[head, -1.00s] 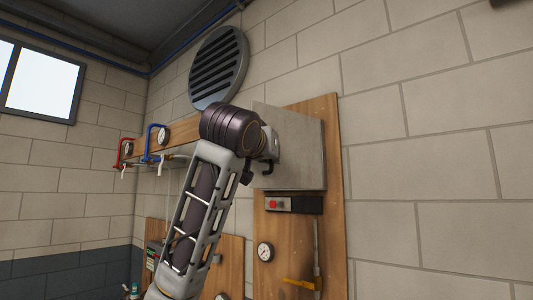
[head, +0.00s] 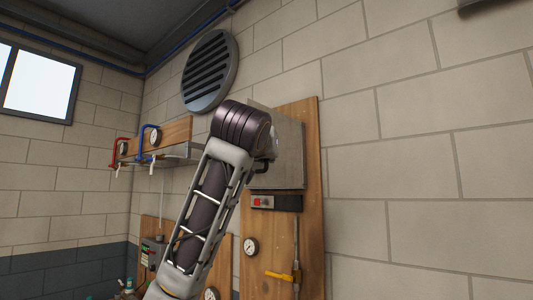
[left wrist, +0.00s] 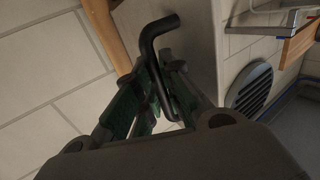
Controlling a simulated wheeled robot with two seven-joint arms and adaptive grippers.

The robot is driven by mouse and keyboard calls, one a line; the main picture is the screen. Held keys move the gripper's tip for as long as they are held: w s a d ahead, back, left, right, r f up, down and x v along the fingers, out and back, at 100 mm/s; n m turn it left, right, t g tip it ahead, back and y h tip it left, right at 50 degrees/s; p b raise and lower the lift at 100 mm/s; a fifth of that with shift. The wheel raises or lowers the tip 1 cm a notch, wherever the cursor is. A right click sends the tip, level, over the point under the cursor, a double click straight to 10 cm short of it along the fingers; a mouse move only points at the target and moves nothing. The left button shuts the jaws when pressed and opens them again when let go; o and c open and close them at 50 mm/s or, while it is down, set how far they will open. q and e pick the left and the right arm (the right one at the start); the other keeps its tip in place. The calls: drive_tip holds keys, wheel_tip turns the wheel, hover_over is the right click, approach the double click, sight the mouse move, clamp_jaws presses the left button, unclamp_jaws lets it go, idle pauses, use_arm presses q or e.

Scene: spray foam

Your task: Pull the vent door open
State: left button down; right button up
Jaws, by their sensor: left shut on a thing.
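The vent door appears to be the front of a grey metal box (head: 288,155) on a wooden board, in the head view. My left arm covers its left part. In the left wrist view, a bent black handle (left wrist: 158,38) stands out from the grey surface (left wrist: 192,45). My left gripper (left wrist: 158,90) has its green-padded fingers closed around the handle's long part. In the head view, the left gripper is mostly hidden behind my wrist. I cannot tell whether the door is ajar. My right gripper is in neither view.
Below the box are a control strip with a red button (head: 274,202), a gauge (head: 250,246) and a yellow valve lever (head: 280,275). A round grille (head: 209,72) is on the wall above. A pipe shelf (head: 165,158) stands to the left. The right wall is bare.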

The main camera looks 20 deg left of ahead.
use_arm(q)
drive_tip(key=c, duration=1.8)
unclamp_jaws()
drive_tip(key=shift+s+d, duration=0.25)
drive_tip(key=shift+s, duration=1.75)
drive_tip(key=shift+s+d, duration=0.2)
drive_tip(key=shift+s, duration=1.8)
drive_tip(key=shift+s+d, duration=0.25)
drive_tip(key=shift+s, duration=1.75)
